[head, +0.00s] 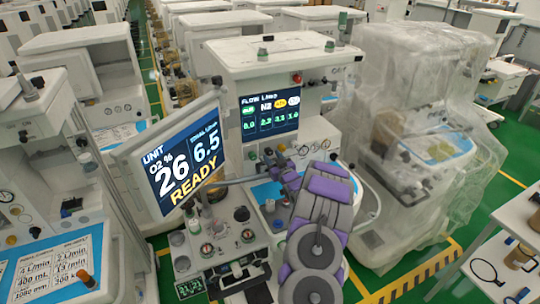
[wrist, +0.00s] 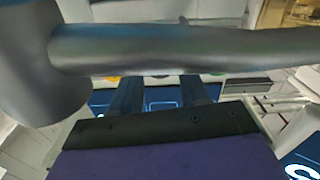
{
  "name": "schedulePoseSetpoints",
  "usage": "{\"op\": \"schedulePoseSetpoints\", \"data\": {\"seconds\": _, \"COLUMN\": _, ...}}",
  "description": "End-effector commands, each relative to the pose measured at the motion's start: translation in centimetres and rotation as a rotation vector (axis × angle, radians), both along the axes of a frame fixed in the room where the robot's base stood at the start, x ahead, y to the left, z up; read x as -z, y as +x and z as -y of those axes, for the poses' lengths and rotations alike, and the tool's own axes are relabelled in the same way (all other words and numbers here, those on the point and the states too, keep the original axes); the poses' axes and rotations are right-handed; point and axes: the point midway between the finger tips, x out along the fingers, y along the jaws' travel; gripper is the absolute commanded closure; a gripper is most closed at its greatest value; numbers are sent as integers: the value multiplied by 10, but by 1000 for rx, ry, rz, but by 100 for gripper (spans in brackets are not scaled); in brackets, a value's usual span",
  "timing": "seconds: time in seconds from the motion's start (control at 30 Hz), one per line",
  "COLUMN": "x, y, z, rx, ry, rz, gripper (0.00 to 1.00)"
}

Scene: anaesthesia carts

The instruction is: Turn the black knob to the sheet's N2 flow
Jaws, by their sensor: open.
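The cart's flow screen (head: 270,116) reads "FLOW L/min", with N2 in its second column and a small figure, apparently 2.2, below. Small knobs (head: 303,150) sit under that screen. I cannot pick out the black N2 knob for certain, as my arm covers part of this row. A sheet (head: 262,194) with a blue edge lies on the worktop, partly hidden by my arm; its text is unreadable. My gripper (head: 272,160) is by the panel below the screen. In the wrist view its two dark fingers (wrist: 160,92) are apart with nothing seen between them.
A grey bar (wrist: 190,50) crosses close in front of the wrist camera. A tilted monitor (head: 183,158) reading 26, 6.5 and READY stands left of my arm. A plastic-covered cart (head: 420,100) is at right. Another cart's printed sheets (head: 68,262) are at lower left.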

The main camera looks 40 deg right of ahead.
Motion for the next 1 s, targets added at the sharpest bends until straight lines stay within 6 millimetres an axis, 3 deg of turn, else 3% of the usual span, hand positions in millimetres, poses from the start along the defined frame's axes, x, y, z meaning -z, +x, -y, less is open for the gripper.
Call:
{"op": "schedulePoseSetpoints", "data": {"seconds": 0.3, "x": 0, "y": 29, "z": 8, "rx": 0, "ry": -2, "rz": 0, "gripper": 56}}
{"op": "schedulePoseSetpoints", "data": {"seconds": 0.7, "x": -1, "y": 32, "z": 8, "rx": 0, "ry": 0, "rz": 1, "gripper": 57}}
{"op": "schedulePoseSetpoints", "data": {"seconds": 1.0, "x": -1, "y": 32, "z": 9, "rx": 1, "ry": 0, "rz": 1, "gripper": 85}}
